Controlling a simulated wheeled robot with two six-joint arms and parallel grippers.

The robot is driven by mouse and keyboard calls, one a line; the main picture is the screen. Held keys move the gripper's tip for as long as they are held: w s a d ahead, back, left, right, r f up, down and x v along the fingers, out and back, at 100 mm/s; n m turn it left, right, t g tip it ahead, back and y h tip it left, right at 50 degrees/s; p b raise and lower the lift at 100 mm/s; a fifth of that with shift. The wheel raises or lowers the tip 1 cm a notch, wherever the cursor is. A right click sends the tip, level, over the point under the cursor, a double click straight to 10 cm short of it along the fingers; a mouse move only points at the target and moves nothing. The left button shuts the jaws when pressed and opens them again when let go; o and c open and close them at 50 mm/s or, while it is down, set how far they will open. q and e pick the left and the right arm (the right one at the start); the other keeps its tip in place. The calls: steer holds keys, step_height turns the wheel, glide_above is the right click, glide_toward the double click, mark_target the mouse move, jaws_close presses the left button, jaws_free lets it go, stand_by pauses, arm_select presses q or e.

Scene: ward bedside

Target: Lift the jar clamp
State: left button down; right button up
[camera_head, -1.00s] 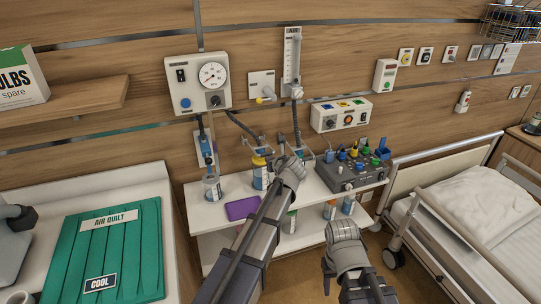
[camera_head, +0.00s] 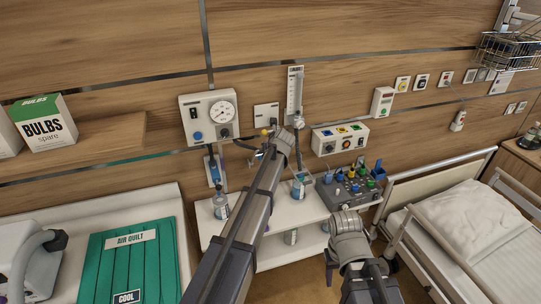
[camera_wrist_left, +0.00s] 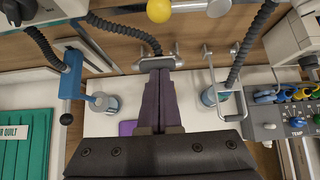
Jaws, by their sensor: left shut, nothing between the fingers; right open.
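A metal wire clamp (camera_wrist_left: 158,62) on the wall rail shows at the tips of my left gripper in the left wrist view. Its crossbar stands higher in that picture than the loop of the similar right-hand clamp (camera_wrist_left: 231,116). My left gripper (camera_wrist_left: 159,78) is shut with nothing between its fingers; I cannot tell whether the tips touch the bar. In the head view my left arm hides the clamp and the middle jar. The left jar (camera_head: 221,208) and right jar (camera_head: 299,188) stand on the white shelf. My right gripper (camera_head: 360,268) is open and empty, low in front of the shelf.
A gauge box (camera_head: 208,117) and flowmeter (camera_head: 294,92) hang on the wall. A yellow knob (camera_wrist_left: 159,10) sits above the clamp. A blue bracket with a lever (camera_wrist_left: 72,75) is left. A grey control box (camera_head: 352,192) stands right on the shelf, beside the bed (camera_head: 470,220).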

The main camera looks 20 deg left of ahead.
arm_select(q)
steer(key=shift+w+a+r+p, duration=0.35)
steer(key=shift+w+a+r, duration=0.05)
steer(key=shift+w+r, duration=0.2)
steer(key=shift+w+a+r+p, duration=0.35)
steer(key=shift+w+r, duration=0.1)
steer(key=shift+w, duration=0.15)
steer(key=shift+w+a+r+p, duration=0.3)
steer(key=shift+w+a, duration=0.15)
steer(key=shift+w, duration=0.1)
steer(key=p+v, duration=0.5)
steer(key=v, duration=0.2)
steer(key=shift+s+d+r, duration=0.2)
steer(key=shift+r, duration=0.05)
